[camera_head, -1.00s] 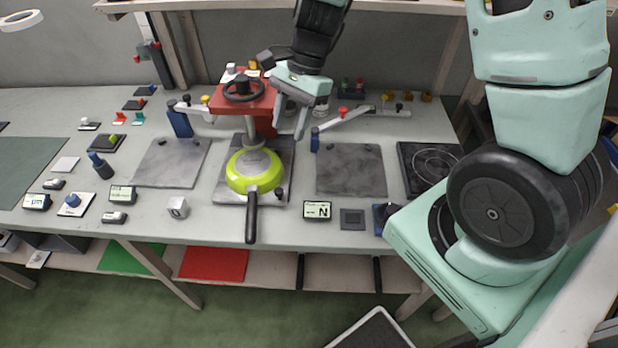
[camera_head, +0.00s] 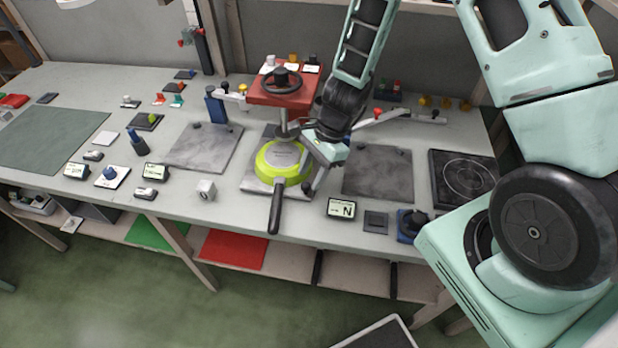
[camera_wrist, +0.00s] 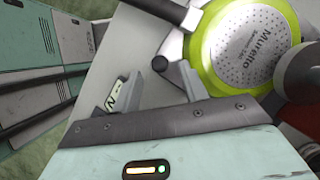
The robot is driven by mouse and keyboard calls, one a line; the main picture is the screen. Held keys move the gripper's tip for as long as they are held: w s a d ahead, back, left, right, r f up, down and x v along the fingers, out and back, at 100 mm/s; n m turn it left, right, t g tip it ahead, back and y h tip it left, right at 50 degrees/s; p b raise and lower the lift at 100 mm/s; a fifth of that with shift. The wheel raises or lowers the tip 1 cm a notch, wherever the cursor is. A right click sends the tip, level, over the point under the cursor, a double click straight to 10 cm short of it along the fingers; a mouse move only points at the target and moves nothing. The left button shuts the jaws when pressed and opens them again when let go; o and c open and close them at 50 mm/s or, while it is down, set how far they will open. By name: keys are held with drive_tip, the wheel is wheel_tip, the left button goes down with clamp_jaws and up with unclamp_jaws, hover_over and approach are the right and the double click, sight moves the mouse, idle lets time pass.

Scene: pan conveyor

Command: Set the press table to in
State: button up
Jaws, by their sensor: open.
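The press table, a grey plate (camera_head: 251,185), lies under the red press (camera_head: 284,92). A lime-green pan (camera_head: 263,166) rests on it upside down, its black handle (camera_head: 275,208) pointing to the front. The pan's round grey base shows in the wrist view (camera_wrist: 244,42). My gripper (camera_head: 312,178) is open and low, just right of the pan. In the wrist view my two fingers (camera_wrist: 158,86) are spread, and a small dark round knob (camera_wrist: 160,63) shows beyond the gap between them. I cannot tell whether a finger touches it. My wrist hides the plate's right part in the head view.
A second grey plate (camera_head: 380,174) lies right of the press, another (camera_head: 203,147) left. A small display marked N (camera_head: 341,208) stands near the front edge. A black handwheel (camera_head: 281,80) tops the press. A hob (camera_head: 463,179) is at the right.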

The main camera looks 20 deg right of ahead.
sight(306, 180)
drive_tip(key=shift+x, duration=1.15)
clamp_jaws()
drive_tip(key=shift+w+d+p, duration=0.65)
drive_tip(key=shift+w+d, duration=0.05)
drive_tip(key=shift+w, duration=0.35)
drive_tip(key=shift+w+d+p, duration=0.6)
drive_tip(key=shift+w+d, duration=0.15)
drive_tip(key=shift+w, duration=0.3)
unclamp_jaws()
drive_tip(key=shift+s, duration=0.1)
